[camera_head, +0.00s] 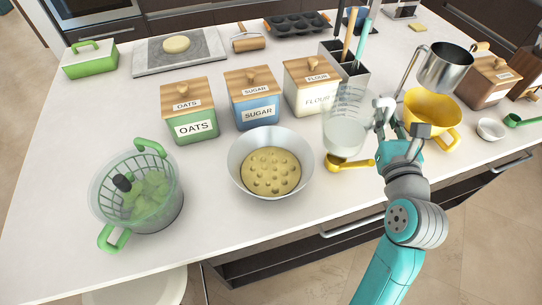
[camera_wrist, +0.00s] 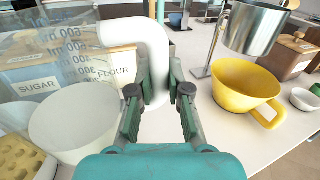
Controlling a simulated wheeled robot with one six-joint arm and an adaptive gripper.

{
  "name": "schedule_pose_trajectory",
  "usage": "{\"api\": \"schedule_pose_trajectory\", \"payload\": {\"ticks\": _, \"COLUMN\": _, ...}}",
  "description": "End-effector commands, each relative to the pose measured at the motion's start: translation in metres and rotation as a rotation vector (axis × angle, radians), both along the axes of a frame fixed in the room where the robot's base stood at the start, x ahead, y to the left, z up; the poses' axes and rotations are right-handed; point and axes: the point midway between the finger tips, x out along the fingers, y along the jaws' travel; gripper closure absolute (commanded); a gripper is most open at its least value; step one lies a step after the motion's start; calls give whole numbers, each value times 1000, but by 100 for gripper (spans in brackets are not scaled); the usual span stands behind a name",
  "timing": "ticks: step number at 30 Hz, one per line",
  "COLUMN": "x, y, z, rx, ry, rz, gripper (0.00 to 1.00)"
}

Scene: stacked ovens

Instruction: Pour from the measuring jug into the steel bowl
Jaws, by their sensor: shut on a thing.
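The measuring jug (camera_head: 345,117) is clear, with white liquid in its lower part, and looks upright. It fills the left of the wrist view (camera_wrist: 75,90), with its scale marks showing. My gripper (camera_head: 386,112) is shut on the jug's thick white handle, which stands between the fingers in the wrist view (camera_wrist: 158,98). I cannot tell whether the jug's base touches the counter. The steel bowl (camera_head: 239,150) stands to the left of the jug, holding pale yellow dough (camera_head: 270,172) with darker spots. The jug is not over the bowl.
Oats (camera_head: 190,110), blue sugar (camera_head: 252,98) and flour (camera_head: 308,85) canisters stand behind the bowl. A yellow scoop (camera_head: 345,164) lies by the jug's base. A yellow bowl (camera_head: 431,108) is at right. A green-handled strainer (camera_head: 137,190) stands left. The counter before the bowl is clear.

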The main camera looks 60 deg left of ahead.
Motion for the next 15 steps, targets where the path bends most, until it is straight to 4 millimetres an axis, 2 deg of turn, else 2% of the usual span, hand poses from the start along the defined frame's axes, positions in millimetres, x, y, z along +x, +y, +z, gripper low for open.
{"api": "schedule_pose_trajectory", "payload": {"ticks": 9, "x": 0, "y": 0, "z": 30, "rx": 3, "ry": -5, "rz": 0, "gripper": 100}}
{"api": "schedule_pose_trajectory", "payload": {"ticks": 15, "x": 0, "y": 0, "z": 39, "rx": 1, "ry": -2, "rz": -1, "gripper": 100}}
